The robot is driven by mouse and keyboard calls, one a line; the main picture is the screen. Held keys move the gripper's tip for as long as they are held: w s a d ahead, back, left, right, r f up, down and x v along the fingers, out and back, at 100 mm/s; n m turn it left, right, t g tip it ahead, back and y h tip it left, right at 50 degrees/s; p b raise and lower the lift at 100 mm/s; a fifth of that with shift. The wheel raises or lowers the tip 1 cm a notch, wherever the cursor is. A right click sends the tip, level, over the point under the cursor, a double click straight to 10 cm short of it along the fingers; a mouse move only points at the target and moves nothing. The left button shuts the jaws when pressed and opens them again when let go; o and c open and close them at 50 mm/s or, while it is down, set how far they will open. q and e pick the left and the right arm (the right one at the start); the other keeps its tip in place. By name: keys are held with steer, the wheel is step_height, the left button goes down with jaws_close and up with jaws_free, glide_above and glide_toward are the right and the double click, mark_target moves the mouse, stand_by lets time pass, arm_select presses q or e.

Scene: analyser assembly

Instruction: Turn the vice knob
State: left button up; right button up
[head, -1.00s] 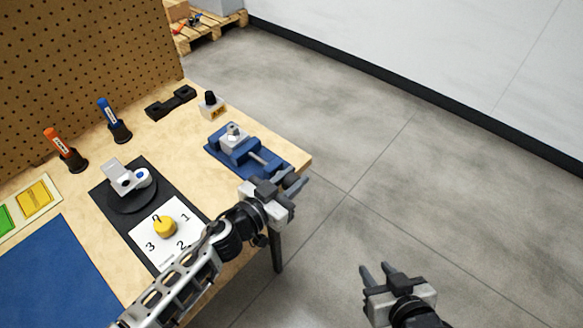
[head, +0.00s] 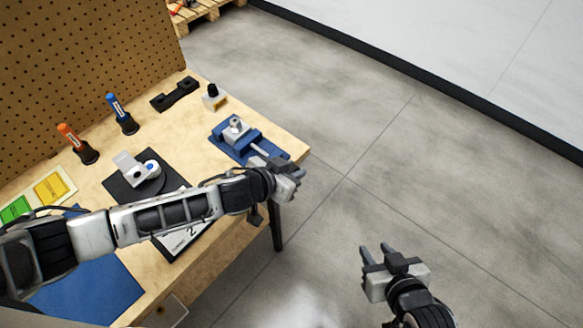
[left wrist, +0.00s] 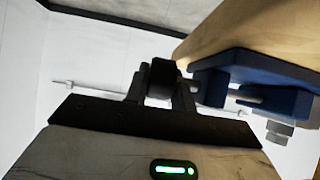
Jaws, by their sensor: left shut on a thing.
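The blue vice (head: 226,146) sits at the table's right corner, with a grey block clamped in it and a light screw rod (head: 260,150) running toward my left gripper. My left gripper (head: 294,172) is at the rod's outer end, just off the table edge, and hides the knob in the head view. In the left wrist view, the dark vice knob (left wrist: 162,76) is between the two fingers, which are shut on it; the vice's blue body (left wrist: 265,72) is to the right. My right gripper (head: 378,254) is open and empty over the floor.
The table holds a white-headed device on a black base (head: 140,172), a small bottle (head: 213,97), a black bracket (head: 174,94), an orange marker (head: 71,137) and a blue marker (head: 116,107). My left forearm crosses above the numbered card (head: 186,238). The floor at right is clear.

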arm_select(q)
steer(key=shift+w+a, duration=0.1)
steer(key=shift+w, duration=0.05)
stand_by(0.3)
steer(key=o, duration=0.7)
steer(key=shift+r, duration=0.1)
steer(key=v, duration=1.6)
steer(key=shift+r, duration=0.1)
